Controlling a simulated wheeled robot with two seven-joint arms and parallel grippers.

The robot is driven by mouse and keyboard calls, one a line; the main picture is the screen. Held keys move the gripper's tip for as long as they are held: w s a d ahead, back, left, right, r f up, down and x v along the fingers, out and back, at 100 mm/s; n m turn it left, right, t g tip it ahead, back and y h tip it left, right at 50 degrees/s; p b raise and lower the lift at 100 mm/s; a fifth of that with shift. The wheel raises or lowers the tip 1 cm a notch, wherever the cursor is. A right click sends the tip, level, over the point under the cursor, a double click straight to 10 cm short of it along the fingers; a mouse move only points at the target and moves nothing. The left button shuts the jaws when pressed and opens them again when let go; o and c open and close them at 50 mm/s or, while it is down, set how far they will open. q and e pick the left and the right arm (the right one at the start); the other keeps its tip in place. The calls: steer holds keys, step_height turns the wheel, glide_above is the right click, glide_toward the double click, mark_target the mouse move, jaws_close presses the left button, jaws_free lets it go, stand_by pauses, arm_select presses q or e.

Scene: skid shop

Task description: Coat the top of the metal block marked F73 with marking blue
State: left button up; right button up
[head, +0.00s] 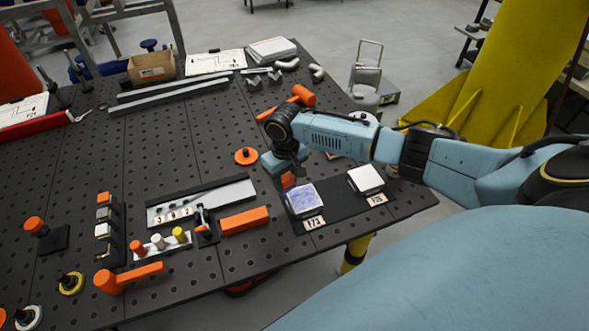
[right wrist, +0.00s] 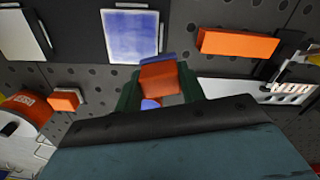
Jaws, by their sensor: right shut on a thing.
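The metal block marked F73 (head: 301,198) stands on a dark mat (head: 334,203) near the table's right front edge. Its top is covered in uneven blue, with paler edges. It also shows in the right wrist view (right wrist: 132,35), blue across most of its face. My right gripper (head: 288,168) is just behind the block and shut on an orange applicator (head: 288,181). In the right wrist view the applicator (right wrist: 159,78) sits between the fingers and has a blue end. It looks apart from the block. My left gripper is not in view.
A second block (head: 366,179), with a plain white top, stands to the right on the mat. An orange bar (head: 245,220) lies close on the left. An orange disc (head: 246,156) and an orange hammer (head: 290,102) lie behind. The table's left middle is mostly clear.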

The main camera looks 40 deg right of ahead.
steer(key=shift+r, duration=1.55)
